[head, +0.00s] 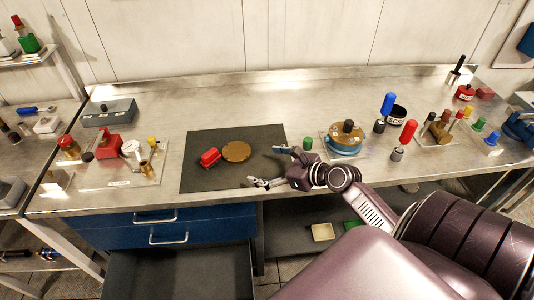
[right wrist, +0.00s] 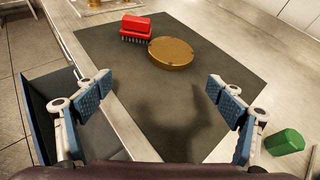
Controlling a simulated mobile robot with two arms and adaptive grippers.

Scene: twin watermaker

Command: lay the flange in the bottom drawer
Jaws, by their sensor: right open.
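The flange, a round brass-coloured disc (head: 236,151), lies flat on a dark grey mat (head: 205,178) on the bench; the right wrist view shows it too (right wrist: 171,53). My right gripper (head: 264,166) is open and empty above the right part of the mat, to the right of the disc. In the right wrist view the disc lies beyond the fingertips, between the two fingers' lines. The bottom drawer (head: 180,278) is pulled out below the bench's left part, and its visible interior looks empty. My left gripper is not in view.
A red brush (head: 210,157) lies close to the disc's left on the mat. A green cap (head: 308,143) stands right of the mat, near a brass-topped blue pump part (head: 345,140). Shut blue drawers (head: 165,216) sit above the open one. Several fittings stand at left.

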